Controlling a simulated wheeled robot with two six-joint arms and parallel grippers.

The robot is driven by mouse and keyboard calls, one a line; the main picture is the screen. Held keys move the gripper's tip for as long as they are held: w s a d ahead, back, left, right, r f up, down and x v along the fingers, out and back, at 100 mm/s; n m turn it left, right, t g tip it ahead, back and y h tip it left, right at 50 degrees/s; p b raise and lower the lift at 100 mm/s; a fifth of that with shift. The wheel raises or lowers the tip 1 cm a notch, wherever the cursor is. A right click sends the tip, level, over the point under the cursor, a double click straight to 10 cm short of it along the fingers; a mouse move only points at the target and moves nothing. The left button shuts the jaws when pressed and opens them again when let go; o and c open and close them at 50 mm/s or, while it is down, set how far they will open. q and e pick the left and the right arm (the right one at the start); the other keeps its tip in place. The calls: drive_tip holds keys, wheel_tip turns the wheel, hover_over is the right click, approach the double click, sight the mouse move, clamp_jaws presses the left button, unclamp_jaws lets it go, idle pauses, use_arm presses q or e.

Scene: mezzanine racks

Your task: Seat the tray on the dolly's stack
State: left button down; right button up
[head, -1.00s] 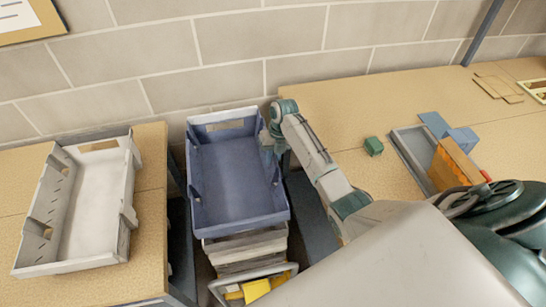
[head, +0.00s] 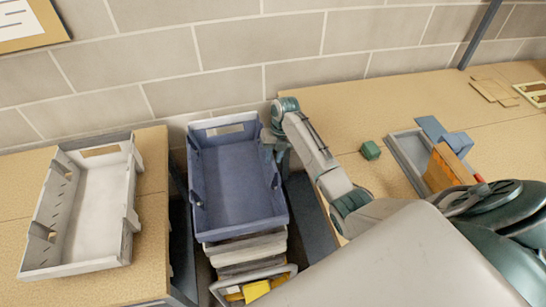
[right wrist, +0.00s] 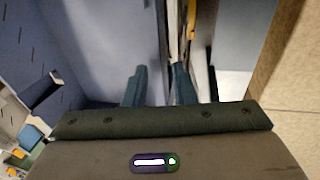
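The blue tray (head: 240,180) is over the stack of grey trays (head: 247,252) on the dolly (head: 218,290), between two tables. No clear gap shows between its front edge and the stack, but I cannot tell whether it bears fully on it. My right gripper (head: 276,152) is at the tray's right wall. In the right wrist view the fingers (right wrist: 158,88) stand a little apart, on either side of the blue tray's wall (right wrist: 162,40), and look closed on it. My left gripper is not in view.
An empty pale grey tray (head: 128,240) lies on the left table (head: 153,180). The right table (head: 330,105) holds a green block (head: 370,150), a grey tray (head: 400,158) with an orange-brown item (head: 447,168), and blue boxes (head: 455,142). A brick wall is behind.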

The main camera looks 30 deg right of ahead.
drive_tip(key=p+v, duration=0.4)
drive_tip(key=v, duration=0.3)
drive_tip(key=shift+r, duration=0.4)
idle(0.5)
